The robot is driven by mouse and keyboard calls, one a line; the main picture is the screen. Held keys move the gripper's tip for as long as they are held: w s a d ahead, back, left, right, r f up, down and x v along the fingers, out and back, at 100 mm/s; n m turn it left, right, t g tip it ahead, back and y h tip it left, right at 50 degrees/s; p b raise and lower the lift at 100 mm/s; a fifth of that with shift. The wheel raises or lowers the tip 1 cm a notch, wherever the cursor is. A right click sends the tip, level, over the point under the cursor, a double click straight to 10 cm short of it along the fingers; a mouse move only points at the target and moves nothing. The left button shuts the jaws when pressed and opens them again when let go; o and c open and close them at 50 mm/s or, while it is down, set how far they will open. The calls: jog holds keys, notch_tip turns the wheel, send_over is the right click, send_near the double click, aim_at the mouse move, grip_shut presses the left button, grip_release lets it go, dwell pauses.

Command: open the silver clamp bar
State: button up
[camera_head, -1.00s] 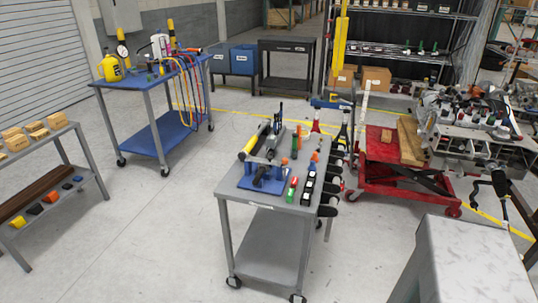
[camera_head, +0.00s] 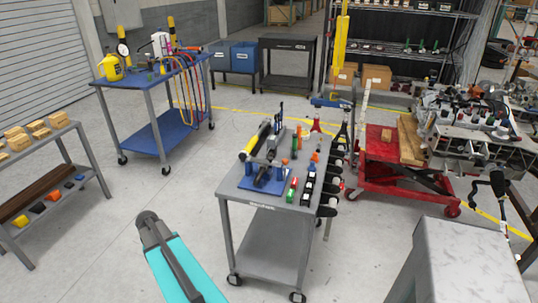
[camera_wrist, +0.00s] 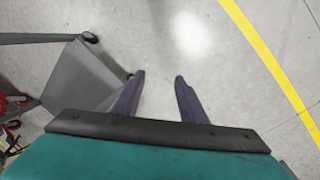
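The fixture sits on the grey cart (camera_head: 238,203) in the middle of the head view. It has a blue base plate (camera_head: 247,184) with dark and grey parts on top. A grey, silver-looking bar (camera_head: 277,137) shows among them; at this size I cannot tell for sure that it is the clamp bar, or its position. In the wrist view my gripper (camera_wrist: 160,76) has its two dark fingers apart, with only bare floor between them. My teal arm reaches into the head view at bottom left, in front of the cart and apart from the fixture.
Small green, orange and black parts stand on the cart's right side. A blue cart (camera_head: 157,78) stands at back left, a grey shelf (camera_head: 70,140) at far left, a red lift table (camera_head: 385,178) at right, and a grey block (camera_head: 465,255) at front right. Floor between is clear.

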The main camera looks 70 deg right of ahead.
jog(key=d+r+m+h, duration=0.1)
jog(key=d+r+m, duration=0.2)
jog(key=d+r, duration=1)
notch_tip(320, 180, up, 27)
jog(key=m+h+p, duration=0.3)
jog(key=m, duration=0.6)
send_over(270, 158)
jog(key=w+a, duration=0.2)
jog(key=a, duration=0.4)
jog(key=shift+d+f+t, duration=0.15)
jog(key=shift+d+t, duration=0.05)
jog(key=shift+t, duration=0.1)
jog(key=shift+f, duration=0.2)
jog(key=shift+p+x, duration=1.6)
jog(key=shift+x, duration=5.15)
jog(key=shift+s+a+f, duration=0.1)
jog(key=shift+a, duration=0.1)
